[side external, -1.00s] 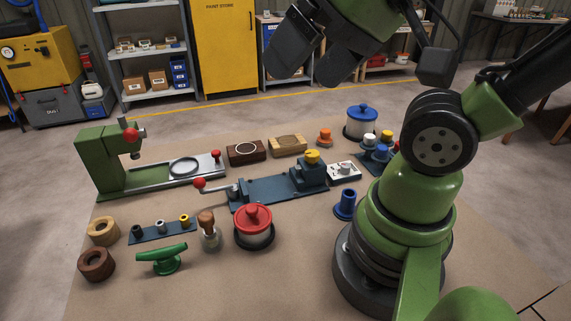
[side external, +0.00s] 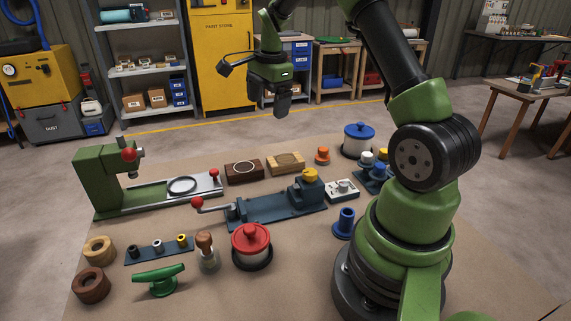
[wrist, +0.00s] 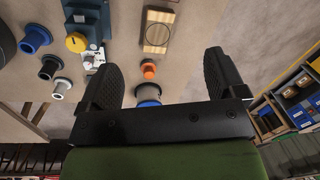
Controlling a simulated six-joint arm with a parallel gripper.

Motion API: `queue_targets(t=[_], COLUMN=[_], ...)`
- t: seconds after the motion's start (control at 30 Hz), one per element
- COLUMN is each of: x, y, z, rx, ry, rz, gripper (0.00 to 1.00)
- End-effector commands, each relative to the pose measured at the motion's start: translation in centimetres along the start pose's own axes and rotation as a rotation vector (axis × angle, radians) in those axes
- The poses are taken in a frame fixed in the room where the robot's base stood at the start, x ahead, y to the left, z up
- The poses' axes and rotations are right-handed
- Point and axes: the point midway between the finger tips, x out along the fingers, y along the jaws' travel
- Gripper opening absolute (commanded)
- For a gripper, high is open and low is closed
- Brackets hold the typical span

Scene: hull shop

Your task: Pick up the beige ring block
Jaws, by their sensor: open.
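A light beige wooden block with a ring groove in its top (side external: 286,162) lies flat at the back of the bench mat. It shows in the wrist view (wrist: 158,31), up past my fingertips. A tan round ring (side external: 99,250) lies separately at the left front; the rectangular block best fits the task's name. My gripper (side external: 281,106) hangs above and behind the block, well apart from it. In the wrist view its two fingers (wrist: 163,78) are spread with nothing held between them.
A dark brown ring block (side external: 243,171) sits left of the beige one. An orange knob piece (side external: 322,156) and a blue-lidded pot (side external: 358,141) stand to its right. A blue clamp fixture (side external: 270,209) lies in front. The mat's back edge is clear.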

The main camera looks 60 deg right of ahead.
Motion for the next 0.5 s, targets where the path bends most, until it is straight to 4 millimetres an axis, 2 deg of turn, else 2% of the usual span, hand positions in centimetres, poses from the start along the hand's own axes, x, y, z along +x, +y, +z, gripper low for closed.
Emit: queue_targets(t=[0.03,0.2,0.33,0.5], x=[2.3,7.0,8.7,11.1], y=[-0.2,-0.1,0.2,0.6], z=[-1.7,-5.2,-6.4,-6.5], rx=[0.087,0.299,0.373,0.386], ry=[0.007,0.029,0.037,0.039], rz=[0.035,0.098,0.120,0.127], gripper=[0.89,0.89,0.89,0.89])
